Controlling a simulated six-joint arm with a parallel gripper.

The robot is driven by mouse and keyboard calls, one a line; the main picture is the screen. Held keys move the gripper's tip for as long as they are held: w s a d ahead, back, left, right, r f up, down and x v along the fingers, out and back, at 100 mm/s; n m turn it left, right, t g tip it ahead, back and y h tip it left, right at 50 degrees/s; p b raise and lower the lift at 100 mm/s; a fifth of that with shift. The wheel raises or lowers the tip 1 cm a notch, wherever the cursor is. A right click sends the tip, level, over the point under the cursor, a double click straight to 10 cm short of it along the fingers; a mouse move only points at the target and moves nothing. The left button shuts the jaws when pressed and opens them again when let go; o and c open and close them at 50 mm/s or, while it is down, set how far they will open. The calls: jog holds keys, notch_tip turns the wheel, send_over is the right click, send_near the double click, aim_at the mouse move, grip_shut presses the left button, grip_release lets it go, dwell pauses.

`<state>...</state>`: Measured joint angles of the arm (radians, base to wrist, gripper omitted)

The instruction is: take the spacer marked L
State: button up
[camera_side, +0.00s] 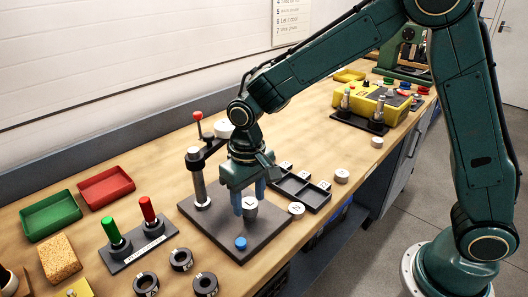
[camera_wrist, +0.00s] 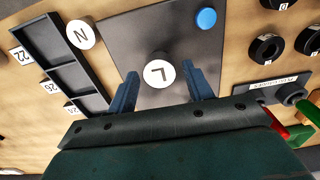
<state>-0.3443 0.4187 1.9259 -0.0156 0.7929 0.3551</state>
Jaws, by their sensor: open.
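The spacer marked L (camera_side: 250,204) is a pale round piece with a white top on the dark base plate (camera_side: 215,238). In the wrist view the spacer (camera_wrist: 158,73) shows its L upside down. My gripper (camera_side: 249,196) is open and points down over the plate, with its blue fingers on either side of the spacer. In the wrist view the gripper (camera_wrist: 160,72) shows a gap between each finger and the spacer. Nothing is held. The spacer's lower part is hard to make out.
A blue knob (camera_side: 240,243) and a post (camera_side: 199,185) with a red-tipped lever stand on the plate. A disc marked N (camera_wrist: 80,34) lies close by, beside a black compartment tray (camera_side: 318,197). Red and green handles (camera_side: 147,208) and several black rings (camera_side: 181,260) are left and front.

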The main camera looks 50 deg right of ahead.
aim_at(249, 203)
jog(key=c, duration=0.9)
jog(key=shift+r, duration=3.75)
jog(key=shift+c, duration=0.2)
